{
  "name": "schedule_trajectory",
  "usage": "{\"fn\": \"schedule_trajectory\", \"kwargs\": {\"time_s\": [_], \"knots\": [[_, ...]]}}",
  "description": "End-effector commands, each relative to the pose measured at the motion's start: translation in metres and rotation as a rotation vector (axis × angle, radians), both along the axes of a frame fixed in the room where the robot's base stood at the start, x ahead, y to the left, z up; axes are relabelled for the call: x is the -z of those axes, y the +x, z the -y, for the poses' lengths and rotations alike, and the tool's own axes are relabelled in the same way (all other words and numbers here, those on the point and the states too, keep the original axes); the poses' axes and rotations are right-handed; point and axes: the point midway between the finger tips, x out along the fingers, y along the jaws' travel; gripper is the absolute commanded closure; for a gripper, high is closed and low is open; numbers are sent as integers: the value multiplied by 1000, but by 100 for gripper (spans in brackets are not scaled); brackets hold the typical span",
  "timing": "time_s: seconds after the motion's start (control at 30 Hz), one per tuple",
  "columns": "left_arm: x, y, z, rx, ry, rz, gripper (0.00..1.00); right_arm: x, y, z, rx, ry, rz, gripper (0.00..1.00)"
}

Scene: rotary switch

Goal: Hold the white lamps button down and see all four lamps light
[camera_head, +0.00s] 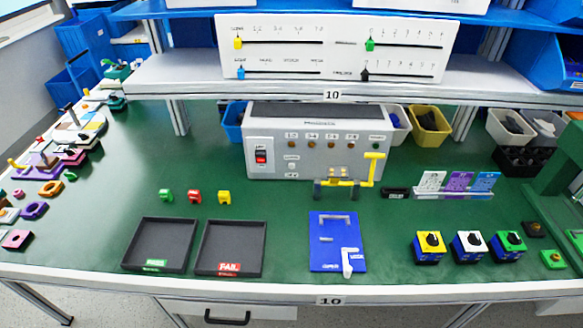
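The grey test box (318,125) stands at the back middle of the green table. A row of small lamps, labelled in pairs, runs along its front; the first lamp (291,145) and the last of the four (351,145) look dull brown and unlit. A green round part (377,146) sits right of them. Below the first lamp is a small pale button (291,166), which seems to be the white lamps button; its label is too small to read surely. Neither of my grippers is in view, and nothing touches the button.
A red rocker switch (261,157) is left of the button. A yellow-handled clamp fixture (345,182) stands before the box's right half. Black trays (160,245), a blue plate (338,255) and rotary switches (430,246) line the front. A shelf (300,88) overhangs behind.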

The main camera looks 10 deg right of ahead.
Motion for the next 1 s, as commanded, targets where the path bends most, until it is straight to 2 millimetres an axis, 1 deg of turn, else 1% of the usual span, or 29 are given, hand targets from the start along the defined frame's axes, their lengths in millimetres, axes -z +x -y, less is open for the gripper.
{"fn": "schedule_trajectory", "kwargs": {"time_s": [0.03,0.1,0.13,1.0], "knots": [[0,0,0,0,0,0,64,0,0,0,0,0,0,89],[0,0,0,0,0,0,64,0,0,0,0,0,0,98],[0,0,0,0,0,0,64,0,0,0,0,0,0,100],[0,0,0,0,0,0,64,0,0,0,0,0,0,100]]}}
